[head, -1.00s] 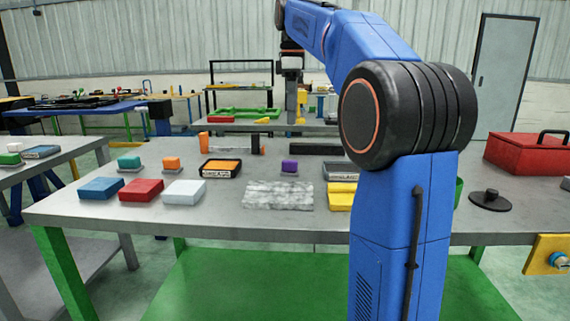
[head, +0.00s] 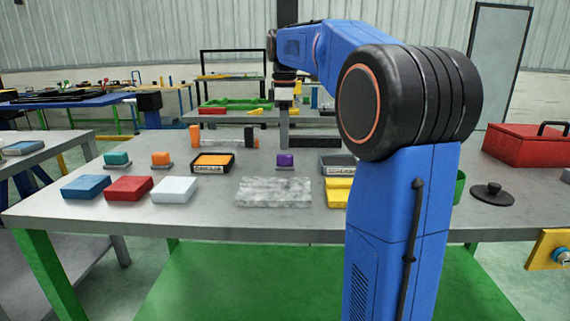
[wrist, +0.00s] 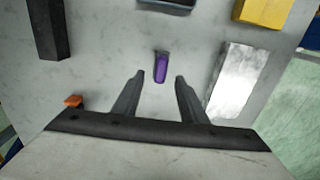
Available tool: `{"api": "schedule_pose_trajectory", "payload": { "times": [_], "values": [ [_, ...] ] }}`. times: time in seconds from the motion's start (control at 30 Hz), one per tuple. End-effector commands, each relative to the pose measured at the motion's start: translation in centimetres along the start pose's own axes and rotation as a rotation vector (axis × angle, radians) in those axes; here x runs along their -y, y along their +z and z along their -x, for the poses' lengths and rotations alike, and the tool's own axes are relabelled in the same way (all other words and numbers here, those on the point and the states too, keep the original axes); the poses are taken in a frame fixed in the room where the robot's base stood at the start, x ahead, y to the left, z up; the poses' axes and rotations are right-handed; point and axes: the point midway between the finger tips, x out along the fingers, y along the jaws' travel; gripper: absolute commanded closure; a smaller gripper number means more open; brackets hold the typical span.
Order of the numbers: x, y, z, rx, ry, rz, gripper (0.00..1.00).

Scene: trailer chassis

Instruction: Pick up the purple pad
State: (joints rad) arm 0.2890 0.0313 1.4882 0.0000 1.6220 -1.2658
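The purple pad (head: 286,160) is a small upright purple piece on a thin grey base, near the middle of the grey table. In the wrist view the purple pad (wrist: 161,68) shows from above, just beyond the gap between my fingertips. My gripper (wrist: 160,77) is open and empty, with its two dark fingers apart. In the head view my gripper hangs above and behind the pad, its fingers hard to make out. The pad appears clear of the fingers.
A grey marbled slab (head: 274,192) lies in front of the pad. A dark block (head: 315,142) is behind it, and an orange-topped tray (head: 212,163) to its left. Yellow (head: 338,190) and grey-topped pieces are at right. Blue, red and white blocks lie front left.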

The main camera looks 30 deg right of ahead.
Motion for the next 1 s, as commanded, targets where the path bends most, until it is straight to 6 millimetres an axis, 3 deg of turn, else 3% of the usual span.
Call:
{"api": "schedule_pose_trajectory", "payload": {
  "times": [0.27, 0.6, 0.9, 1.0],
  "values": [
    [0.1, 0.1, -1.8, 0.0, -0.001, 0.0, 0.61],
    [0.1, 0.1, -5.9, 0.0, 0.0, 0.0, 0.61],
    [0.1, 0.1, -6.3, 0.0, 0.0, 0.0, 0.61],
    [0.1, 0.1, -6.3, 0.0, 0.0, 0.0, 0.83]
  ]
}}
